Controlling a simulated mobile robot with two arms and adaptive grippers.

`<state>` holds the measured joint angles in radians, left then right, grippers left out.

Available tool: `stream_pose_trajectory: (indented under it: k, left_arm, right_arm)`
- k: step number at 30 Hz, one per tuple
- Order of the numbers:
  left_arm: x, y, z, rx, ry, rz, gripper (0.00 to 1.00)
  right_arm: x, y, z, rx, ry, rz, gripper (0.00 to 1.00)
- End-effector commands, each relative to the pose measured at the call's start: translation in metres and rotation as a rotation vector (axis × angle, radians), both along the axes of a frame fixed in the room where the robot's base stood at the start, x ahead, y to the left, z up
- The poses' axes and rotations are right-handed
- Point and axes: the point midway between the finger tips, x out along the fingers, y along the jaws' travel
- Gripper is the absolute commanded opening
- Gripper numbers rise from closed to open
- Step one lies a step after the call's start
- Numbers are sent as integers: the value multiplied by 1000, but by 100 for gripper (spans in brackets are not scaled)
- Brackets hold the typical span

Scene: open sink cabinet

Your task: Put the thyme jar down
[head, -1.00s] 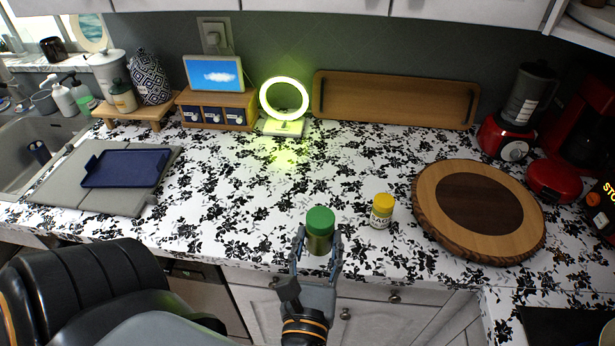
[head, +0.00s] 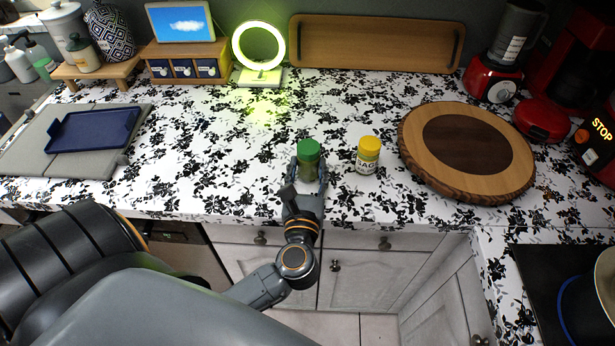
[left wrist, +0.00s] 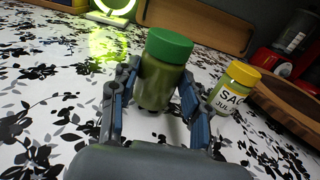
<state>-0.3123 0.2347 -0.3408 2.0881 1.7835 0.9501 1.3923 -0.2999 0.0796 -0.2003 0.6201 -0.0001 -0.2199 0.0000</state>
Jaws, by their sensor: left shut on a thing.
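The thyme jar (head: 308,157), a green-lidded glass jar with green contents, is upright at the counter's front part. My left gripper (head: 307,178) is shut on it, with a finger on each side. In the left wrist view the jar (left wrist: 163,75) stands between the two fingers (left wrist: 155,105). Its base looks at or very near the patterned counter (head: 235,160); I cannot tell for sure if it touches. No label shows on it. My right gripper is not in view.
A yellow-lidded jar (head: 368,155) stands close to the right, also in the left wrist view (left wrist: 234,88). A round wooden board (head: 410,150) lies farther right. A lit ring lamp (head: 258,77) stands behind. The counter left of the jar is clear.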

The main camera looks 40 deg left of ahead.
Motion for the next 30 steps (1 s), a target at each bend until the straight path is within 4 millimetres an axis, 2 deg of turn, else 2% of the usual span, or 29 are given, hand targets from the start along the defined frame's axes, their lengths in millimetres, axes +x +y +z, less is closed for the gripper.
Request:
stream_pose_trajectory:
  k: [1, 3, 14, 15, 18, 30]
  left_arm:
    - [0, 0, -14, 2, -1, 0, 14]
    - [0, 0, -18, 3, -1, 0, 14]
    - [0, 0, -19, 1, 0, 1, 14]
    - [0, 0, -19, 1, 1, 1, 51]
    - [0, 0, -18, 1, 1, 1, 69]
    - [-2, -1, -15, 1, 1, -1, 69]
  right_arm:
    - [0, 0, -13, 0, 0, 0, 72]
    - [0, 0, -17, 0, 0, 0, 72]
    - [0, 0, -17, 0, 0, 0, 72]
    - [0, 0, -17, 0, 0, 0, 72]
    - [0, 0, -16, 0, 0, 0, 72]
    - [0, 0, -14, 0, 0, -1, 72]
